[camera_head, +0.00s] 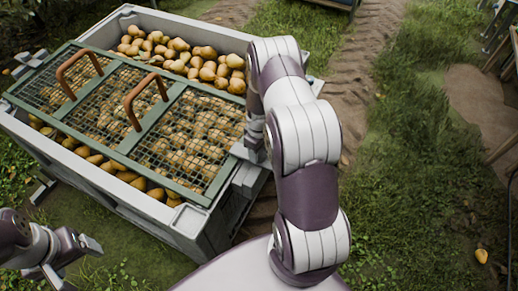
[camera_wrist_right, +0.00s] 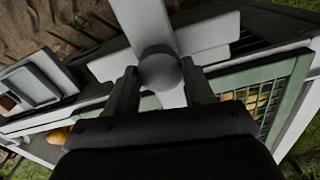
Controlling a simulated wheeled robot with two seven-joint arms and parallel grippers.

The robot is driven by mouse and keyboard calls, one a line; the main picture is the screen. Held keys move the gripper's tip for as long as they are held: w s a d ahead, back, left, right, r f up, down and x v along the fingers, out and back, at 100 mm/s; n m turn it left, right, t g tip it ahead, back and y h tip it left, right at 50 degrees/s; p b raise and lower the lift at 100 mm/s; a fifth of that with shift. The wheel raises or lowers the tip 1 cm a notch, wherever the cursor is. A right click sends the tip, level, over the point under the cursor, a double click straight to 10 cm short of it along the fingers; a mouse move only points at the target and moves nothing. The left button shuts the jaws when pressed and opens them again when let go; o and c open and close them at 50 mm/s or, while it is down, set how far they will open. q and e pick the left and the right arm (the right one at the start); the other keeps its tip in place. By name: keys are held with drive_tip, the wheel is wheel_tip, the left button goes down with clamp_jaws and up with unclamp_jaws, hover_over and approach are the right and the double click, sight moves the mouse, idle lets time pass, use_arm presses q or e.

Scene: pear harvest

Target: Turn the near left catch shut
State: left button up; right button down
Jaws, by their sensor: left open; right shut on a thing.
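A large grey crate (camera_head: 205,238) holds many yellow-brown pears (camera_head: 180,52). A green mesh lid (camera_head: 122,160) with two brown handles (camera_head: 78,72) lies over its near part. My right gripper (camera_head: 256,148) is at the crate's right side, beside the lid's end. In the right wrist view its fingers (camera_wrist_right: 161,82) are shut on a round grey knob (camera_wrist_right: 159,68) of a catch with pale flat arms (camera_wrist_right: 150,22). My arm partly hides this catch in the head view. My left gripper (camera_head: 76,262) is open and empty at the lower left, apart from the crate. I cannot clearly make out a catch near it.
Pears lie uncovered in the crate's far part. Grass (camera_head: 425,165) and a bare dirt track (camera_head: 352,75) lie to the right. A single pear (camera_head: 481,256) lies on the grass at the lower right. Wooden structures (camera_head: 503,65) stand at the right edge.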

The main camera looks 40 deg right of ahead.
idle(0.4)
drive_tip(key=shift+c, duration=2.1)
unclamp_jaws()
drive_tip(key=shift+r, duration=0.15)
wheel_tip(320, 180, up, 12)
drive_tip(key=shift+r+p, duration=0.2)
drive_tip(key=shift+p, duration=0.2)
